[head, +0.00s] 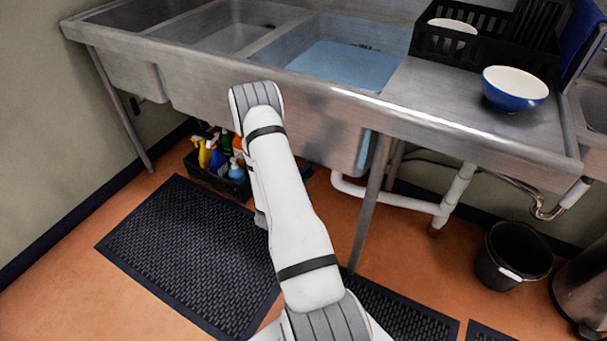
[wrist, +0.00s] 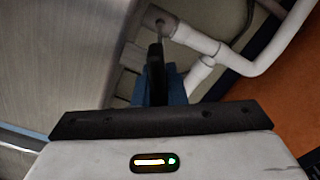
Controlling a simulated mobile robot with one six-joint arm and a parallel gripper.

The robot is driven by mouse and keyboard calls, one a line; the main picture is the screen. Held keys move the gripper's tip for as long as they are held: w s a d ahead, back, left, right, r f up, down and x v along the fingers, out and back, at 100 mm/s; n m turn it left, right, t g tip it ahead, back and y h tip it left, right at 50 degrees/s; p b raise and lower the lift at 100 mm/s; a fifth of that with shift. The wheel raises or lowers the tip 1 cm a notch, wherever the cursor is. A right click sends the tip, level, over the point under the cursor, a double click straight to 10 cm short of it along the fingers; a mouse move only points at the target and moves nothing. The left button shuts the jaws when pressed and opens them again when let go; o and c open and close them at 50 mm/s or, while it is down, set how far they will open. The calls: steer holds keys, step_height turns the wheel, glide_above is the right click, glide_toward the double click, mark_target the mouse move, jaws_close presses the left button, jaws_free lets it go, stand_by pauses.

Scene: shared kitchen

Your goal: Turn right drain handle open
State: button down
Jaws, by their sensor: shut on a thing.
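The wrist view looks up under the steel sink at the metal drain fitting (wrist: 157,20), where a white pipe joins. My gripper (wrist: 156,72) is just below that fitting, shut on a narrow piece that I take to be the right drain handle. The fingers hide most of the handle, so its angle cannot be told. Blue surfaces show on both sides of the dark finger. In the head view my arm reaches under the front of the sink, and the gripper and handle are hidden there. The right basin (head: 345,65) holds bluish water.
White drain pipes (head: 400,202) run under the sink near a sink leg (head: 367,215); they also show close to my gripper in the wrist view (wrist: 262,55). A crate of bottles (head: 222,180) and a black bucket (head: 513,255) stand on the floor. A blue bowl (head: 514,100) sits on the counter.

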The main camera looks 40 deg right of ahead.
steer(key=n, duration=0.4)
steer(key=shift+s+d, duration=0.1)
steer(key=shift+f+n, duration=0.1)
steer(key=shift+n, duration=1.6)
steer(key=shift+s, duration=0.1)
steer(key=c, duration=1.5)
jaws_free()
steer(key=shift+a, duration=0.35)
steer(key=v, duration=0.7)
steer(key=shift+p, duration=0.3)
